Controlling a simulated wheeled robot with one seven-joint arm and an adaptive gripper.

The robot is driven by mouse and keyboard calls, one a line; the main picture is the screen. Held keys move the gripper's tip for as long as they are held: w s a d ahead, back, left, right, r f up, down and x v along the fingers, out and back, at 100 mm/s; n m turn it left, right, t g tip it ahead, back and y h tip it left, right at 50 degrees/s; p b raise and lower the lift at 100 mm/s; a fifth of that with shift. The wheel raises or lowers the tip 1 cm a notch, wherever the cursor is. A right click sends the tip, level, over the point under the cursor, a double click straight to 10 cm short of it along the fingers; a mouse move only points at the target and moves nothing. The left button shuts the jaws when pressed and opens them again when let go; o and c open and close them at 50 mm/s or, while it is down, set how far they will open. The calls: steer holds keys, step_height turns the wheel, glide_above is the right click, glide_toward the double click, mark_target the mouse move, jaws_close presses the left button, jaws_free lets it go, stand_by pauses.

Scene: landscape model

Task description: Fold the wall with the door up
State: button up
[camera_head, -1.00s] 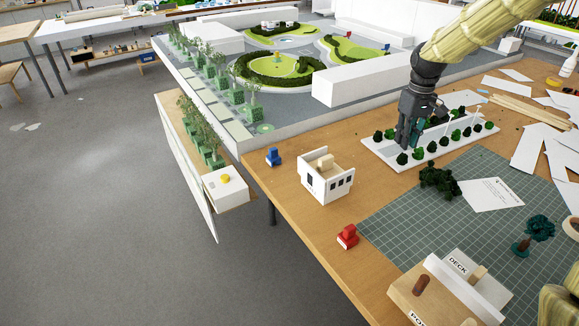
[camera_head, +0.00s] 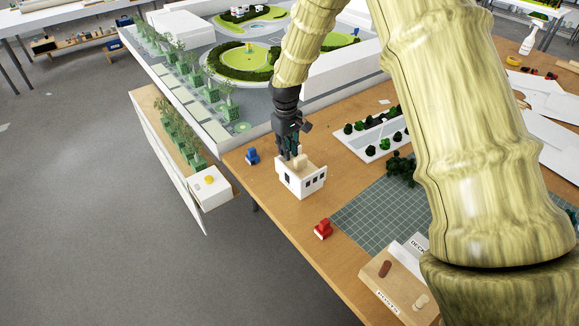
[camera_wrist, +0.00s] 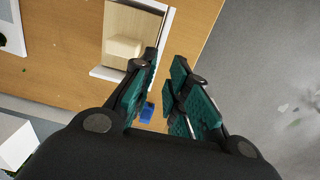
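A small white model house (camera_head: 294,182) with an open top stands near the table's left edge in the head view. Dark window openings show in its front wall. A tan block (camera_head: 300,160) shows inside it. My gripper (camera_head: 291,157) points down at the house's back left side. In the wrist view my gripper (camera_wrist: 165,66) is open, its teal-padded fingers apart. The house's thin white wall edge (camera_wrist: 161,28) lies beside the left finger, and the tan block (camera_wrist: 123,46) is on the floor beyond it. I cannot tell whether finger and wall touch.
A blue figure (camera_head: 252,156) stands left of the house and a red one (camera_head: 323,229) in front. A white board with little trees (camera_head: 375,134) and a green cutting mat (camera_head: 372,214) lie to the right. The big landscape model (camera_head: 188,122) is behind.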

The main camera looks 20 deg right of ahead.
mark_target(289, 170)
steer(key=shift+d+f+p, duration=0.2)
steer(key=shift+f+p, duration=1.4)
steer(key=shift+f, duration=3.3)
jaws_close()
